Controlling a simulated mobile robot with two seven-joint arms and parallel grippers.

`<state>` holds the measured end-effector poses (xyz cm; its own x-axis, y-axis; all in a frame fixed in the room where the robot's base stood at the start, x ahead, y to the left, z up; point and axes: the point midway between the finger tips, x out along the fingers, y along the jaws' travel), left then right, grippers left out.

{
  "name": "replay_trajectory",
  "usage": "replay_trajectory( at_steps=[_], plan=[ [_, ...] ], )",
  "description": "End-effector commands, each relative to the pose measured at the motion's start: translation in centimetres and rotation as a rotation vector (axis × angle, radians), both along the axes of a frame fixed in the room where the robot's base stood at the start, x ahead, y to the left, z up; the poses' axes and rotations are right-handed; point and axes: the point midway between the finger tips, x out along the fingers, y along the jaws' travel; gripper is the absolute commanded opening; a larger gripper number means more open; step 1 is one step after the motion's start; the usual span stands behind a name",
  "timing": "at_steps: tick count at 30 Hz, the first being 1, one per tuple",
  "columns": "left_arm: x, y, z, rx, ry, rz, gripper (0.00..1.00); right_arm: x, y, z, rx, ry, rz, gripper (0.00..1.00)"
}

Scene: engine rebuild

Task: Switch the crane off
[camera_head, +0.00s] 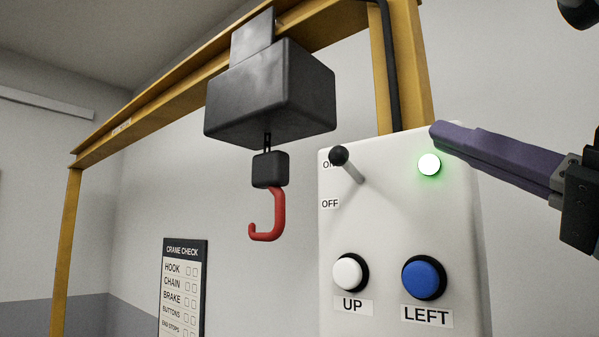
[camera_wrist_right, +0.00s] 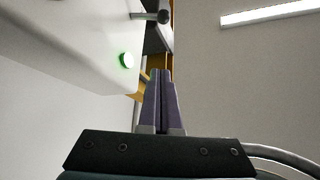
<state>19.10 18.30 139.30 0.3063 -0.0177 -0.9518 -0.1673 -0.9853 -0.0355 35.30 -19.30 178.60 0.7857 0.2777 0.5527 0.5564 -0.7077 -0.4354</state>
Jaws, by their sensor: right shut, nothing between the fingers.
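The white crane control box (camera_head: 385,225) stands at the right in the head view. Its lever has a black ball knob (camera_head: 339,155) that sits up at the ON label, above the OFF label (camera_head: 330,204). A green-glowing lamp (camera_head: 429,164) is lit at the upper right of the box. My right gripper (camera_head: 436,131) is shut and empty, its purple fingers pointing left by the box's top right corner, apart from the lever. My left gripper is out of view.
A white UP button (camera_head: 348,272) and a blue LEFT button (camera_head: 423,278) are on the box's lower face. A dark hoist (camera_head: 270,95) with a red hook (camera_head: 268,215) hangs from the yellow gantry (camera_head: 160,105). A crane check board (camera_head: 184,290) is at the lower left.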

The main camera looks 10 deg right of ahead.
Motion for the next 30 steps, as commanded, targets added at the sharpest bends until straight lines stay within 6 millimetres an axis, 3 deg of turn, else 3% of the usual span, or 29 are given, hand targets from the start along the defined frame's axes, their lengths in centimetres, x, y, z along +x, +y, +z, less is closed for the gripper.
replay_trajectory(
  at_steps=[11, 21, 24, 30],
  plan=[
    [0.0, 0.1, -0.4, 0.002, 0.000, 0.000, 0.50, 0.2, 0.1, -0.1, -0.002, 0.001, -0.001, 0.00],
    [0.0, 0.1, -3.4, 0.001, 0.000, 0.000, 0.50, 2.0, 0.7, 1.0, 0.000, -0.005, -0.001, 0.00],
    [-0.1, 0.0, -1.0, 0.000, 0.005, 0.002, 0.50, 3.9, 1.3, 3.4, 0.001, 0.001, 0.000, 0.00],
    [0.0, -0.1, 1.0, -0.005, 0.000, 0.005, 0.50, 7.3, 2.6, 5.6, 0.000, 0.003, 0.000, 0.00]
  ],
)
